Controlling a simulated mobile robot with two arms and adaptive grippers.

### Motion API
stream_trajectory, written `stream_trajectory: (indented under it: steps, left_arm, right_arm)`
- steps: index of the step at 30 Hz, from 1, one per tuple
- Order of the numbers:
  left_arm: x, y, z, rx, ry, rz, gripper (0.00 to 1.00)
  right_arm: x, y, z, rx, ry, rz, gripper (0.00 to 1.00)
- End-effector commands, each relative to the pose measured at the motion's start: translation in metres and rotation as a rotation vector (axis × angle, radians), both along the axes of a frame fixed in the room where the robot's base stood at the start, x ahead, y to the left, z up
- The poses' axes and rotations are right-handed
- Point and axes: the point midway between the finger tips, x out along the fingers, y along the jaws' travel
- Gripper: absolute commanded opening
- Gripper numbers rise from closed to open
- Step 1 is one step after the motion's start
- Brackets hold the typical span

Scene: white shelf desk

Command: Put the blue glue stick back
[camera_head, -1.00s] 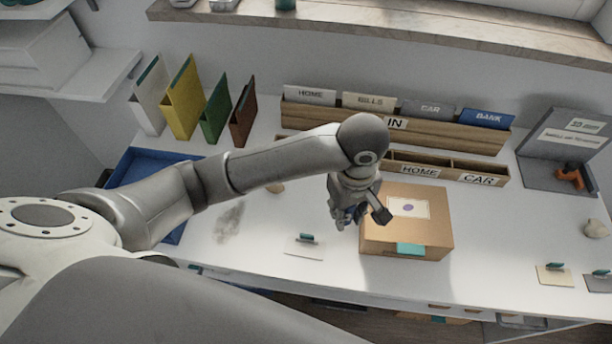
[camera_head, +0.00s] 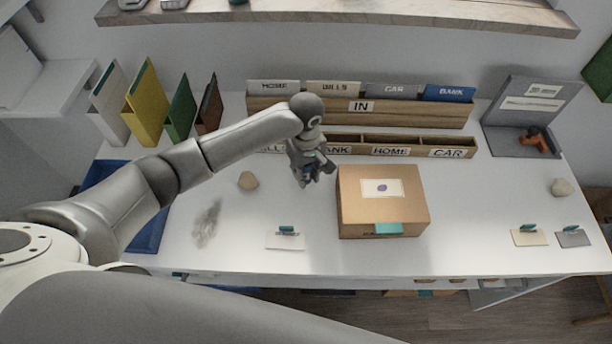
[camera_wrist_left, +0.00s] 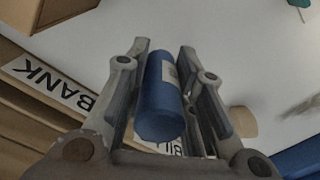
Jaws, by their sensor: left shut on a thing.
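My left gripper (camera_head: 314,170) is above the white desk, in front of the low wooden sorter and just left of the cardboard box. In the left wrist view the blue glue stick (camera_wrist_left: 161,98), a blue cylinder with a pale label, sits between the two fingers of my left gripper (camera_wrist_left: 166,75), which is shut on it. In the head view the glue stick is mostly hidden by the gripper. My right gripper does not show in either view.
A cardboard box (camera_head: 385,205) stands right of my gripper. The low sorter (camera_head: 355,146) and a taller sorter (camera_head: 360,112) stand behind. A grey holder (camera_head: 513,122) with an orange tool stands right.

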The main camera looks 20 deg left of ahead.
Motion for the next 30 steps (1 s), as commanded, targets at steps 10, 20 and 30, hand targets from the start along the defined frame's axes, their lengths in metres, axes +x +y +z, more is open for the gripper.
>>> stream_trajectory:
  steps: [10,20,30]
  left_arm:
    - [-0.002,-0.001,-0.021,0.0,0.001,-0.003,0.04]
    - [-0.002,-0.001,-0.024,0.001,0.001,-0.002,0.4]
    - [-0.002,0.0,-0.023,0.001,0.001,-0.002,0.45]
  right_arm:
    - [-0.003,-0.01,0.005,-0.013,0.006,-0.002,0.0]
    - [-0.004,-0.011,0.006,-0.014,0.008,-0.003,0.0]
    - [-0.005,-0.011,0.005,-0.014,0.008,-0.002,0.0]
